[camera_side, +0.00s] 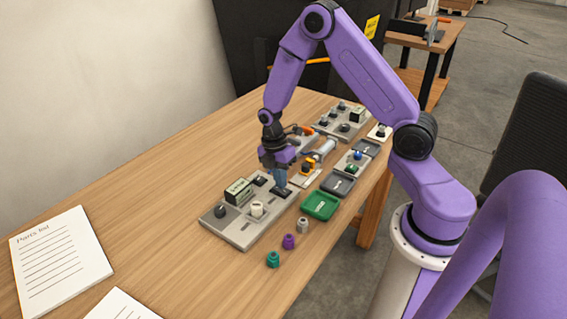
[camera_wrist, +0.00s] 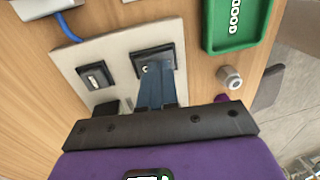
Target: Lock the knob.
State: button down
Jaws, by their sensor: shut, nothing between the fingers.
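My gripper (camera_side: 281,186) points down over the right end of the grey front panel (camera_side: 235,232). Its blue fingers are together and empty, with the tips at a black square fitting (camera_side: 284,194). In the wrist view the fingertips (camera_wrist: 156,72) overlap this fitting (camera_wrist: 140,53) and hide part of it; a small pale part shows beside them. I cannot tell whether they touch it. A dark round knob (camera_side: 220,211) stands at the panel's left end, and a white knob-like cylinder (camera_side: 257,209) stands near its middle. The frames do not show which knob is the task's.
A box-shaped meter (camera_side: 239,191) stands on the same panel. A green tray (camera_side: 320,205) lies to the right. Grey, purple and teal small parts (camera_side: 273,259) stand on the table in front. More panels stand behind my gripper. The table's left side holds only paper sheets (camera_side: 60,262).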

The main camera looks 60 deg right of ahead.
aim_at(287, 192)
notch_tip(287, 192, up, 13)
jog(key=s, duration=0.2)
jog(key=shift+r, duration=0.15)
jog(key=shift+s, duration=0.1)
dwell(0.4)
jog(key=s+a+r+m+t, duration=0.15)
jog(key=s+a+r, duration=0.25)
jog(key=s+a, duration=0.55)
jog(key=s+a+r+m, duration=0.1)
jog(key=s+m, duration=0.3)
jog(key=s, duration=0.8)
jog(key=shift+s+a+r, duration=0.2)
jog(key=shift+s+r, duration=0.2)
jog(key=shift+r, duration=0.3)
jog(key=shift+t, duration=0.25)
